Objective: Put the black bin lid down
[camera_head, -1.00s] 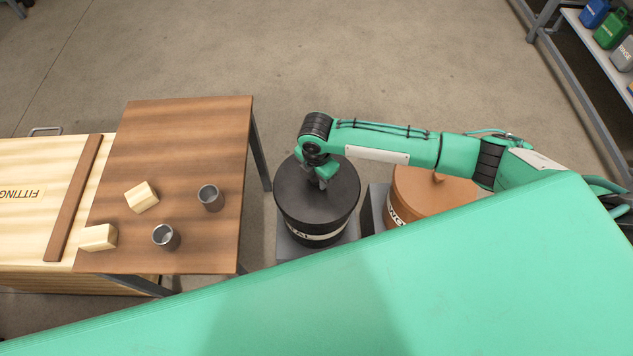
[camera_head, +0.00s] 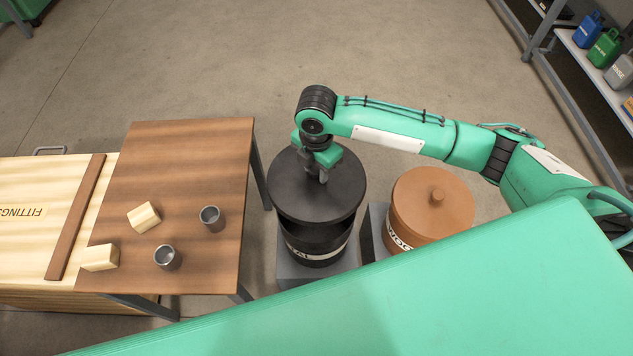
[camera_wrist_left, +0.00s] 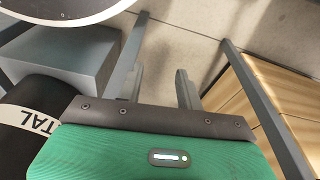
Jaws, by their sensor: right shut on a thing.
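In the head view the black bin lid (camera_head: 300,195) hangs above the black bin (camera_head: 318,250), with a dark gap between lid and bin at the near side. My right gripper (camera_head: 322,174) is shut on the lid from above, and its knob is mostly hidden by the fingers. The bin stands on a grey block and bears a white label, partly readable. My left gripper (camera_wrist_left: 160,88) is out of the head view; in the left wrist view its two fingers are apart with nothing between them. The labelled black bin (camera_wrist_left: 25,125) shows there at the lower left.
A brown bin (camera_head: 420,215) with its lid on stands right of the black bin. On the left, a wooden table (camera_head: 190,150) holds two grey cups and two pale blocks; its far part is clear. A wooden crate (camera_head: 30,240) adjoins it. A shelf with jugs (camera_head: 605,45) stands at the right.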

